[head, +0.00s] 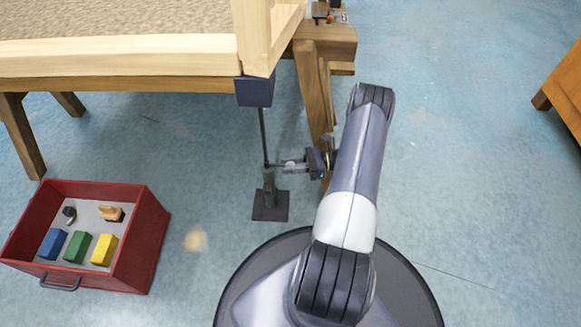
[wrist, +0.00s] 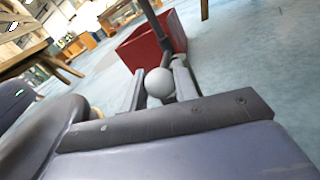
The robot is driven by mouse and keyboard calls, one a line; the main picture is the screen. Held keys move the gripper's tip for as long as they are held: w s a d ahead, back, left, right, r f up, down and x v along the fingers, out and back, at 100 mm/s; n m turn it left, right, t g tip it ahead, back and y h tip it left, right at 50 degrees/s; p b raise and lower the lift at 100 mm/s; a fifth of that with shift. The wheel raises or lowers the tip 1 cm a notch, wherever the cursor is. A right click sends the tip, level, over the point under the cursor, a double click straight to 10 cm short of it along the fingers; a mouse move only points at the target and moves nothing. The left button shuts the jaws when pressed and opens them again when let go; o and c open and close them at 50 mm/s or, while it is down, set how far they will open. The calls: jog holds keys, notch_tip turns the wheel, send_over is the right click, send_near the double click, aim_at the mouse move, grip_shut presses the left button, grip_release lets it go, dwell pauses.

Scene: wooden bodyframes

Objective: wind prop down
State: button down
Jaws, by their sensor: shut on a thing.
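The prop stands upright on the floor under the corner of the wooden frame (head: 120,55). In the wrist view my gripper (wrist: 161,88) is shut on a grey ball knob (wrist: 160,83), with one finger on each side.
A red crate (head: 151,240) with blue, green and yellow blocks stands on the floor at left. Wooden trestle legs (head: 312,95) stand close behind my gripper. A wooden cabinet (head: 566,85) is at far right. The blue floor between is clear.

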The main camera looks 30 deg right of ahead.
jog(key=shift+w, duration=0.15)
jog(key=c, duration=1.1)
grip_release()
jog(key=shift+c, duration=0.2)
jog(key=p+v, duration=0.2)
jog(key=v, duration=0.8)
jog(key=shift+d, duration=0.4)
jog(key=shift+a, duration=0.1)
jog(key=b+x, duration=0.2)
jog(key=x, duration=0.8)
jog(key=shift+a, duration=0.45)
jog(key=shift+s, duration=0.2)
